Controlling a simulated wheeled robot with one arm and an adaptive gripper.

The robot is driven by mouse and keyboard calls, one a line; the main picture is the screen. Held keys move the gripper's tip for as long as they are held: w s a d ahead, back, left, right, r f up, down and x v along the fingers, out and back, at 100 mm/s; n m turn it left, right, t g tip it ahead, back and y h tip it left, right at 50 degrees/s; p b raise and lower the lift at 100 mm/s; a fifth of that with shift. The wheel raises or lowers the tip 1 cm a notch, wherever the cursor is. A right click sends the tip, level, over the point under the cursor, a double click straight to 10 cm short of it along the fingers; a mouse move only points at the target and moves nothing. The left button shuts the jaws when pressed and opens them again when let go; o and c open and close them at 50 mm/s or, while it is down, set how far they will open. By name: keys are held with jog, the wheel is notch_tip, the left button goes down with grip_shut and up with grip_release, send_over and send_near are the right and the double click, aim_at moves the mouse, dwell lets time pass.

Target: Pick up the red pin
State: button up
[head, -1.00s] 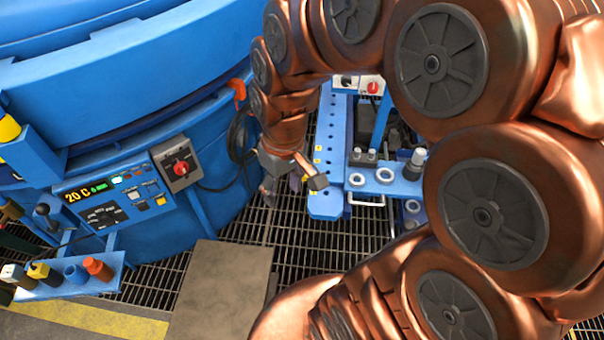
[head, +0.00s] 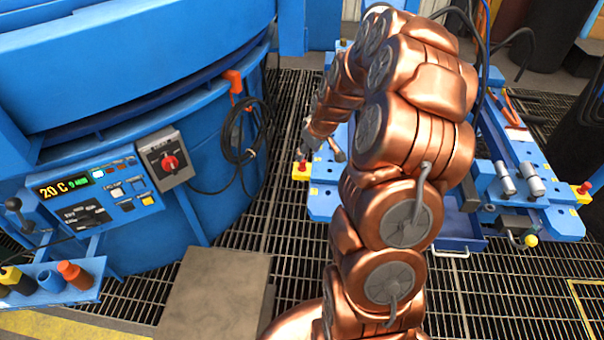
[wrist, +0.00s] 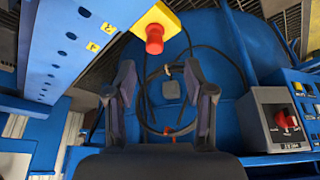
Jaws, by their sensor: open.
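A red pin (head: 302,165) stands in a yellow block (head: 300,175) at the left edge of the blue bench (head: 322,200). In the wrist view the red pin (wrist: 154,40) and yellow block (wrist: 157,20) show at the top, just beyond my fingertips. My gripper (head: 321,148) is at that left end of the bench, close to the pin. In the wrist view its two dark fingers (wrist: 160,75) are spread with nothing between them. I cannot tell the exact gap to the pin. A second red pin (head: 584,187) is at the bench's right end.
The large blue furnace (head: 130,80) curves along the left, with a control panel (head: 100,195), a grey switch box (head: 166,160) and looped black cable (head: 245,145). A small shelf (head: 50,292) holds coloured cylinders. Grating floor (head: 285,240) between furnace and bench is open.

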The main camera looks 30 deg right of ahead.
aim_at(302, 171)
jog(key=shift+w+d+f, duration=0.25)
jog(key=shift+d+f, duration=0.4)
jog(key=shift+w+f, duration=0.15)
jog(key=shift+f, duration=0.05)
jog(key=shift+w+a+x, duration=0.1)
jog(key=shift+a+x, duration=0.05)
jog(key=shift+x, duration=1.55)
jog(key=shift+w+a+x, duration=0.1)
jog(key=shift+a+x, duration=0.1)
jog(key=shift+x, duration=1.55)
jog(key=shift+r, duration=0.1)
grip_shut()
